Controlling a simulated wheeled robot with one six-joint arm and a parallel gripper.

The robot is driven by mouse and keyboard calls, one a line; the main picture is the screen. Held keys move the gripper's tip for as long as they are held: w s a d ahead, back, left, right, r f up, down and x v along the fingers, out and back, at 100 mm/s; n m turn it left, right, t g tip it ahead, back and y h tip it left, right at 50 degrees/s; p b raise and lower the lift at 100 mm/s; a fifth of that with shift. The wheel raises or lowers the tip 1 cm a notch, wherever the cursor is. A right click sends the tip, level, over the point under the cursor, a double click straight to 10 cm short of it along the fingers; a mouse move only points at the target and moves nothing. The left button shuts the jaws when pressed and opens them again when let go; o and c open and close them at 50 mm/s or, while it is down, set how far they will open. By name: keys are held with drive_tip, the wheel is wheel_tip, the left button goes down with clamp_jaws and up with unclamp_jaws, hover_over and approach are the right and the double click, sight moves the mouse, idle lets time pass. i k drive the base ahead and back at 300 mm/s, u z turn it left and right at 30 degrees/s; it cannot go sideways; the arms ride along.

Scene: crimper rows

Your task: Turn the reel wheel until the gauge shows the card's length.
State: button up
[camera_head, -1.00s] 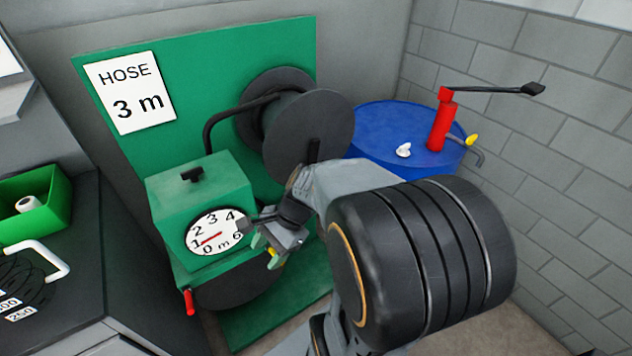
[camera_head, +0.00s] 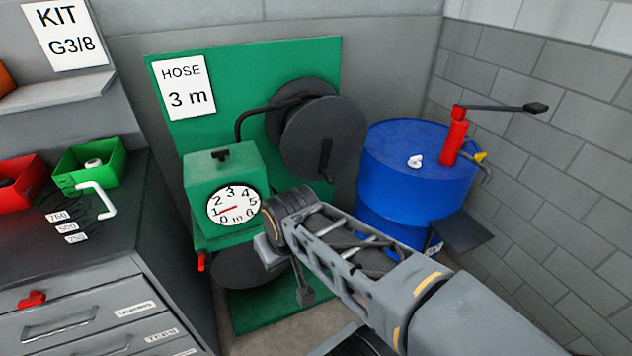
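The card (camera_head: 185,87) reads "HOSE 3 m" on the green back panel. The round white gauge (camera_head: 242,214) is on the front of a green box; its red needle points left, at about 1. The black reel wheel (camera_head: 335,125) is on the panel's right, with a dark crank handle (camera_head: 326,160) hanging on its face. My gripper (camera_head: 268,252) is low, below and right of the gauge, apart from the reel wheel. My wrist mostly hides it, and I cannot tell how its fingers stand.
A lower black disc (camera_head: 240,268) is below the gauge box, partly behind my arm. A blue drum (camera_head: 400,185) with a red pump (camera_head: 456,140) stands right of the panel. A workbench (camera_head: 115,242) with a green bin (camera_head: 112,165) and a red bin (camera_head: 15,190) is at the left.

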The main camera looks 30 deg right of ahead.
sight(326, 136)
drive_tip(key=u, duration=0.45)
drive_tip(key=i, duration=0.8)
drive_tip(key=z, duration=1.65)
